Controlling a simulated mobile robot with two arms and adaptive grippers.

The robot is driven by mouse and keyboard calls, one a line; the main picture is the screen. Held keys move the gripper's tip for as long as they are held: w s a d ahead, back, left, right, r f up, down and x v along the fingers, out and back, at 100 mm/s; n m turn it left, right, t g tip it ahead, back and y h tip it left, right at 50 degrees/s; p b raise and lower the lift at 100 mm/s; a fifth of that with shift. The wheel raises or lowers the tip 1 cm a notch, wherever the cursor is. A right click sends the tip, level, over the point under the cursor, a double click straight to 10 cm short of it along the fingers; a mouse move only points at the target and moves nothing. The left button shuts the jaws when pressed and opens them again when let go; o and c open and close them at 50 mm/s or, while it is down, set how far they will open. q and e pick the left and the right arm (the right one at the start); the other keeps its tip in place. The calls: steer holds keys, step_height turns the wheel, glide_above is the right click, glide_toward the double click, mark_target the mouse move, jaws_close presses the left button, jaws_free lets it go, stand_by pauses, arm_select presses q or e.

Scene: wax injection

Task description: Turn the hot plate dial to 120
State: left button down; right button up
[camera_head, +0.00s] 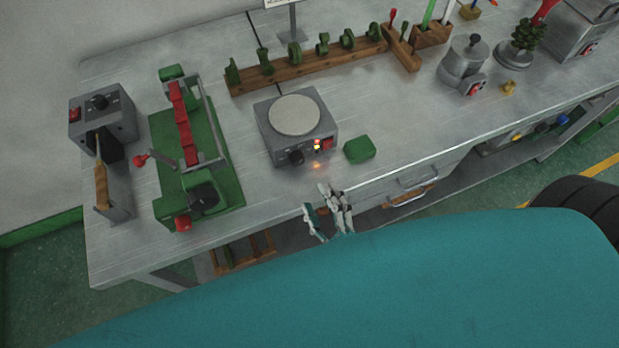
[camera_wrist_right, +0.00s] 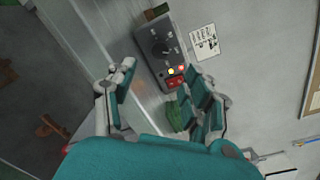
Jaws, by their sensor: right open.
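The hot plate (camera_head: 268,128) is a grey box with a pale round top (camera_head: 295,115), standing near the table's front edge. Its dark dial (camera_head: 296,157) is on the front face, left of glowing lights (camera_head: 317,145) and a red switch (camera_head: 327,143). My right gripper (camera_head: 316,199) is open and empty at the table's front edge, in front of the hot plate and apart from it. In the right wrist view the dial (camera_wrist_right: 158,48) shows beyond the open fingers (camera_wrist_right: 160,74). The dial's number is too small to read. My left gripper is out of view.
A green block (camera_head: 359,149) lies just right of the hot plate. A green clamp fixture (camera_head: 222,170) stands to the left, a wooden rack (camera_head: 305,67) behind. A drawer handle (camera_head: 415,179) is below the table edge. Bare tabletop lies between fixture and hot plate.

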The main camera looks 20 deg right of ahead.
steer(key=shift+s+d+r, duration=0.1)
steer(key=shift+s, duration=1.6)
step_height(320, 180, down, 31)
steer(key=s+d+n+g+y, duration=0.25)
steer(key=n+g, duration=0.55)
steer(key=n, duration=1)
steer(key=s+d+f+n+g+h, duration=0.1)
steer(key=s+d+f+n+g, duration=0.3)
steer(key=s+f, duration=0.4)
steer(key=s+d+f+n+g+h, duration=0.2)
steer(key=s+d+f+n+g, duration=0.2)
steer(key=s+f+n, duration=0.2)
step_height(320, 180, down, 2)
steer(key=s, duration=0.2)
steer(key=shift+s+d+f+g, duration=0.25)
steer(key=shift+s+d+g, duration=0.05)
steer(key=shift+s, duration=0.05)
